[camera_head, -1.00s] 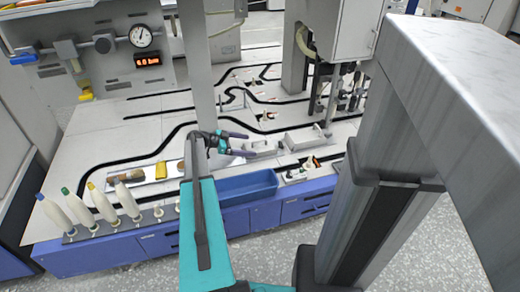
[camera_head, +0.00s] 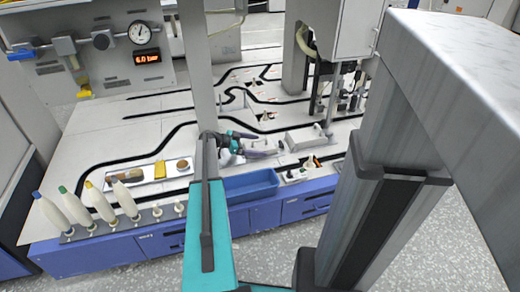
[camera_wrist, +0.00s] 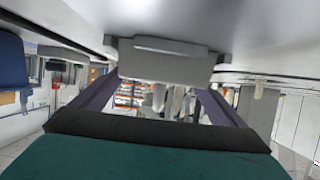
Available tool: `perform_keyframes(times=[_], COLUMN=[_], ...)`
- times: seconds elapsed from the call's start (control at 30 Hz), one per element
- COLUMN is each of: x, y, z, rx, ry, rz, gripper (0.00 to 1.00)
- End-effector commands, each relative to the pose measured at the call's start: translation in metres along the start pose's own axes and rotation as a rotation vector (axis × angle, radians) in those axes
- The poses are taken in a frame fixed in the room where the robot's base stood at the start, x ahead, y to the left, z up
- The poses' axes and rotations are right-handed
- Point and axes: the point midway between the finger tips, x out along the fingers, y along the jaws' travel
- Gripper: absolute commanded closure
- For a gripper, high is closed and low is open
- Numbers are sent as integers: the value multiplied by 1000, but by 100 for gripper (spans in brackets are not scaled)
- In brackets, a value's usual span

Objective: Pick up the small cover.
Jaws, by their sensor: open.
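A small light-grey cover (camera_head: 264,144) lies on the white bench top, just right of my gripper in the head view. My gripper (camera_head: 251,145) is open, with its dark purple fingers pointing right at the cover's near end. In the wrist view my gripper (camera_wrist: 160,88) spreads its fingers left and right. The grey block-shaped cover (camera_wrist: 165,66) shows between and beyond them, with a ridge along its edge. I cannot tell whether either finger touches it. Nothing is visibly held.
A longer grey cover (camera_head: 305,138) stands to the right. A blue bin (camera_head: 250,184) is at the bench's front edge. A tray (camera_head: 146,177) with a yellow block and brown items lies left. White bobbins (camera_head: 101,201) stand front left. A machine column rises behind.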

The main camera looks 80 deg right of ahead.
Motion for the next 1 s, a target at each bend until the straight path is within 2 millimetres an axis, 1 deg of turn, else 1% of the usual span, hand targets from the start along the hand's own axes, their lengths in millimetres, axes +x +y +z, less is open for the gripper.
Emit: perform_keyframes(times=[0.03, 0.2, 0.77, 0.8, 0.87, 1.0], x=[8, 19, 21, 21, 21, 21], y=[0, 0, 1, 1, 1, 1], z=[1, 0, 0, 0, 0, 0], rx=[0, 0, 0, 0, 0, 1], ry=[0, 0, 0, 0, 0, 0], rz=[1, 1, 1, 1, 1, 2], gripper=[6, 6, 6, 10, 20, 43])
